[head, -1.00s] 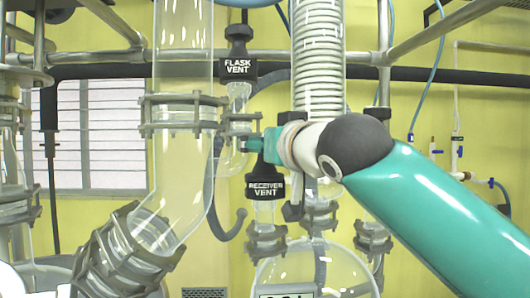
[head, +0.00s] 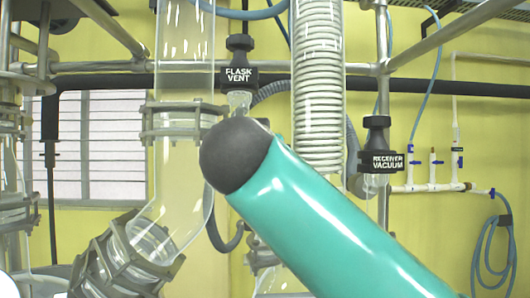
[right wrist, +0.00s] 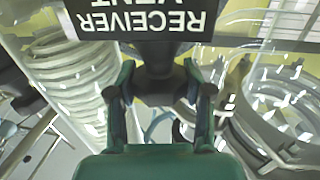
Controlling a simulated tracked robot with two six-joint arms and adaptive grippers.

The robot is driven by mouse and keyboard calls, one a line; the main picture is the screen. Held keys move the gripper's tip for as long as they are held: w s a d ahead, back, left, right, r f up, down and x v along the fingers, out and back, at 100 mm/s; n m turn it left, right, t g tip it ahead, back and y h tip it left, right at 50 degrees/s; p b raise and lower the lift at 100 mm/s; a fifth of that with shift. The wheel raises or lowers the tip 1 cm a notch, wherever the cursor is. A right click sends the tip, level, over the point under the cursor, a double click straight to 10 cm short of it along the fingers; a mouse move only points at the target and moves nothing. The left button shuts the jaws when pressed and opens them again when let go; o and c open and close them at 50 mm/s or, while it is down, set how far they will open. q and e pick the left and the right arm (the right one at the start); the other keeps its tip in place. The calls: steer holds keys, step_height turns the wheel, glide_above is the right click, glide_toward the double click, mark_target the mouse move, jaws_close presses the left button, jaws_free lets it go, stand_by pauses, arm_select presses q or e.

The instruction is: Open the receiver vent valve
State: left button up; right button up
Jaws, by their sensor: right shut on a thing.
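The receiver vent valve (right wrist: 158,62) shows in the right wrist view as a black handle with a black label plate (right wrist: 140,18) reading "RECEIVER VENT" upside down. My right gripper (right wrist: 160,80) has its two green fingers on either side of the handle below the label and is shut on it. In the head view my green right arm with its dark joint covers the receiver vent valve and the right gripper. How far the valve is turned cannot be told. My left gripper is in neither view.
The flask vent valve (head: 239,77) stands just above my arm. The receiver vacuum valve (head: 381,160) is to the right. The glass coil condenser (head: 318,85) and a wide glass tube (head: 180,175) stand close by. Metal frame rods cross the top.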

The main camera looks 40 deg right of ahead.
steer(key=shift+s+d+n+t+y+b, duration=0.15)
steer(key=shift+d+n+t+y+b, duration=0.05)
steer(key=shift+n+t+y+b, duration=0.4)
steer(key=shift+c, duration=0.4)
steer(key=shift+n+t+y, duration=0.5)
steer(key=shift+y, duration=0.4)
steer(key=shift+r+n+t+y, duration=0.1)
steer(key=shift+n+t+y, duration=0.2)
steer(key=shift+n+y, duration=0.35)
steer(key=n+t+y+p, duration=0.1)
steer(key=y, duration=0.2)
steer(key=shift+r+n, duration=0.1)
steer(key=shift+n, duration=0.25)
steer(key=shift+r+n+y+p, duration=0.1)
steer(key=shift+n+y+p, duration=0.6)
steer(key=shift+y+p, duration=0.2)
steer(key=shift+a+n+t+y+p, duration=0.15)
steer(key=shift+n+t+y+p, duration=0.15)
steer(key=shift+n+y+p, duration=0.65)
steer(key=shift+f+m+b, duration=0.2)
steer(key=shift+m+b, duration=0.05)
steer(key=shift+b, duration=0.05)
steer(key=o, duration=0.9)
steer(key=shift+o, duration=0.2)
